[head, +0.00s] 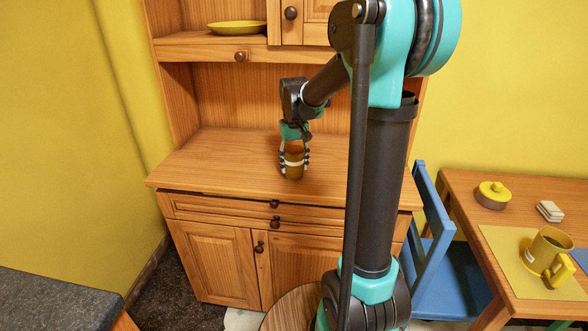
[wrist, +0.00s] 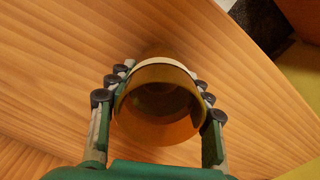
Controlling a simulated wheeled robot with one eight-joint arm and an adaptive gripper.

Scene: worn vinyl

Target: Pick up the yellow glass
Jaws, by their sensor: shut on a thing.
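The yellow glass (head: 294,165) is an amber, see-through tumbler. It is upright between the fingers of my gripper (head: 294,158), over the wooden counter of the hutch. In the wrist view I look down into the open mouth of the glass (wrist: 158,132), with the fingers of my gripper (wrist: 160,100) closed on its left and right sides. I cannot tell whether the base of the glass touches the counter.
The hutch counter (head: 220,160) is otherwise clear. A yellow plate (head: 238,28) lies on the shelf above.

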